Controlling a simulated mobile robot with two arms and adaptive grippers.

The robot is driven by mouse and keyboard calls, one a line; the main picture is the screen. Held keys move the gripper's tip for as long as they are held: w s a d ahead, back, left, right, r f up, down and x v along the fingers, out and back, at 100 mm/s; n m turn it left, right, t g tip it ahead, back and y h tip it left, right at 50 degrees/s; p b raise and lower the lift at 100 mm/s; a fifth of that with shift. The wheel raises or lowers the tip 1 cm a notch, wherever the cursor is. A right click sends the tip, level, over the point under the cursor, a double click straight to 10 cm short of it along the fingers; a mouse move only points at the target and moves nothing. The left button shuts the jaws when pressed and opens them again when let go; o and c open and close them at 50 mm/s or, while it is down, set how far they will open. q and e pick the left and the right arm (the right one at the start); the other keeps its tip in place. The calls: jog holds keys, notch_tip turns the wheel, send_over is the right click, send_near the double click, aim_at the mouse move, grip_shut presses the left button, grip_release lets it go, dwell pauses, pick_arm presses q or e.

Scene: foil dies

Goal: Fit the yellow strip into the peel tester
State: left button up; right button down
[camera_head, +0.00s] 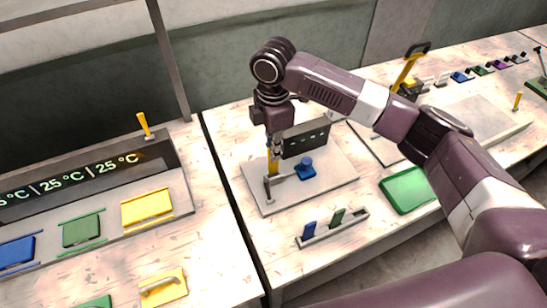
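The peel tester stands on a pale base plate (325,186), with a dark display panel (305,139), a blue knob-like part (305,168) and a small grey upright fixture (268,188) at the left. My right gripper (275,150) points down above the grey fixture. It appears shut on the upper part of the yellow strip (272,166), which hangs upright. The strip's lower end is at the fixture; I cannot tell whether it is inside it or just beside it. My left gripper is not in view.
A grey rack (334,229) in front holds a blue strip (309,230) and a green strip (338,216). A green tray (407,191) lies to the right. At left, a heater unit reading 25 °C carries yellow (147,208), green (82,230) and blue (16,252) plates.

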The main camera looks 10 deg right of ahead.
aim_at(273, 172)
notch_tip(273, 172, down, 4)
jog(key=shift+r+p, duration=0.25)
jog(key=shift+p, duration=0.2)
jog(key=shift+f, duration=0.45)
jog(key=c, duration=2.2)
grip_release()
jog(key=shift+f, duration=0.15)
jog(key=shift+o, duration=0.2)
notch_tip(273, 172, up, 11)
jog(key=b, duration=0.3)
jog(key=shift+b, duration=0.3)
jog(key=shift+r, duration=0.7)
